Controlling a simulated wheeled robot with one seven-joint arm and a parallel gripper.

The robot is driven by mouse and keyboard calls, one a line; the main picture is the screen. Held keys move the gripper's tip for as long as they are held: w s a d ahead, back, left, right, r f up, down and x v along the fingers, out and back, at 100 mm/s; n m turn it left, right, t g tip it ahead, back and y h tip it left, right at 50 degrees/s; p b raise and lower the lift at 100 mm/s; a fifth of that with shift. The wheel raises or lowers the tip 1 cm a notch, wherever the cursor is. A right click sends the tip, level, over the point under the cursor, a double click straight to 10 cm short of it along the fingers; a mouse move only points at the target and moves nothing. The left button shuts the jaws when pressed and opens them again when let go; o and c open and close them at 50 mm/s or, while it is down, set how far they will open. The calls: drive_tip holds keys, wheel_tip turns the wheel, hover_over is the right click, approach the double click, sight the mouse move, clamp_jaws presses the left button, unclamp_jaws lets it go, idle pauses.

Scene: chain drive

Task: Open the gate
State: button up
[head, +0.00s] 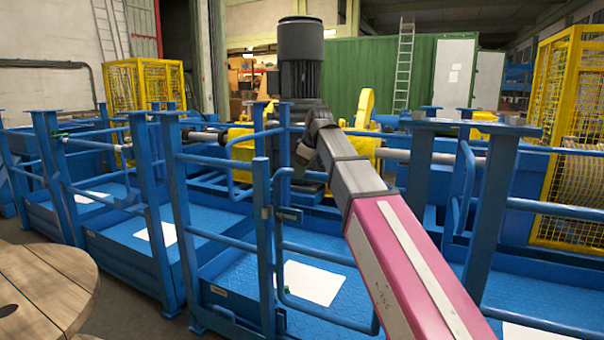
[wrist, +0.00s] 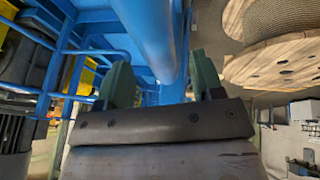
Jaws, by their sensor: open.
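A blue tubular gate (head: 278,225) with rounded corners stands beside a blue upright post (head: 263,240) in the middle of the head view. My pink and grey arm crosses in front of its right part and hides some of it, so I cannot tell whether it is latched. My gripper (head: 305,158) is beyond the gate's upper part in the head view, small and partly hidden. In the wrist view my gripper (wrist: 164,80) is open, its two green fingers apart. A thick blue tube (wrist: 158,35) runs ahead of and between the fingers; contact is unclear.
Blue railings (head: 210,160) and platforms with white sheets (head: 312,282) surround the arm. A dark motor (head: 301,60) stands behind the gripper. Yellow mesh cages (head: 572,120) stand at the sides. A wooden reel (head: 45,290) is at lower left.

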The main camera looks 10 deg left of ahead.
drive_tip(key=shift+x, duration=1.25)
